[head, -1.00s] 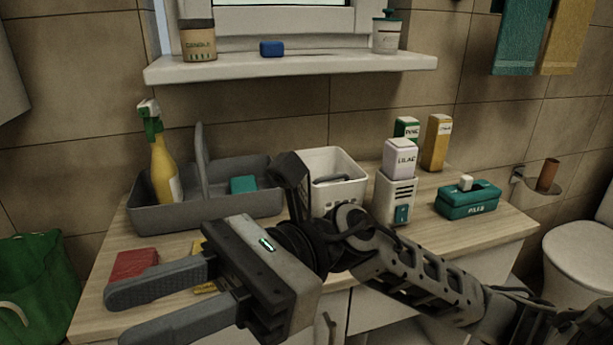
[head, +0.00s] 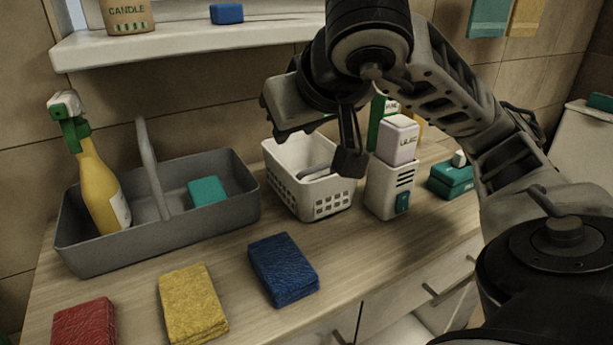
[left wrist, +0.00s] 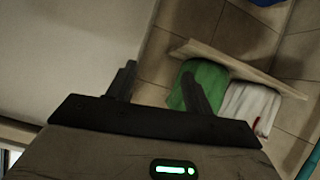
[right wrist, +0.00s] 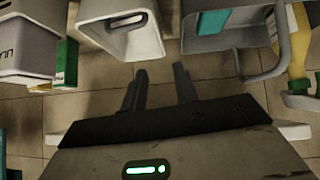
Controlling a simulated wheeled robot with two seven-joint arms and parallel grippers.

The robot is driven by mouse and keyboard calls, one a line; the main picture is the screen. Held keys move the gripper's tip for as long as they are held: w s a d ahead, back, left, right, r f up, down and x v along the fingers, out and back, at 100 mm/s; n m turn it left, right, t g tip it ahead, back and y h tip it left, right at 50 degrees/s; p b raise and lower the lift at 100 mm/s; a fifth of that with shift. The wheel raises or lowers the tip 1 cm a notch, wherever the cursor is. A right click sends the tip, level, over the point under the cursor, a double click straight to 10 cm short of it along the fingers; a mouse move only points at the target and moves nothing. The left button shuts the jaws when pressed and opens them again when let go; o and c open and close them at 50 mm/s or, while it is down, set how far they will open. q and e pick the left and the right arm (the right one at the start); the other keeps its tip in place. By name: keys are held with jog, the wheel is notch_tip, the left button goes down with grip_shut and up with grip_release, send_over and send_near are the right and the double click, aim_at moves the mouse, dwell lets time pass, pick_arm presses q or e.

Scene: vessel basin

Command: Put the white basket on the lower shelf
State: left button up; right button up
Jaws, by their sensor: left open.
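The white basket (head: 315,193) stands upright on the wooden counter (head: 225,295), with a slotted front and a grey item partly visible inside. My left gripper (left wrist: 160,82) shows only in the left wrist view, open and empty, beside a pale surface. I cannot identify the lower shelf for sure.
A grey caddy (head: 80,252) with a yellow spray bottle (head: 98,185) is left of the basket. A white holder with a lilac box (head: 398,140) is close on the right. A window ledge (head: 200,42) is above.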

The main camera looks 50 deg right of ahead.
aim_at(277, 159)
jog(key=p+x, duration=0.3)
jog(key=x, duration=0.5)
jog(key=shift+w+f+p, duration=0.2)
jog(key=shift+p, duration=0.2)
jog(key=shift+x, duration=2.75)
pick_arm(q)
jog(key=shift+a+r, duration=0.15)
jog(key=shift+r, duration=0.6)
pick_arm(e)
jog(key=shift+a, duration=0.15)
jog(key=shift+c, duration=0.3)
grip_shut()
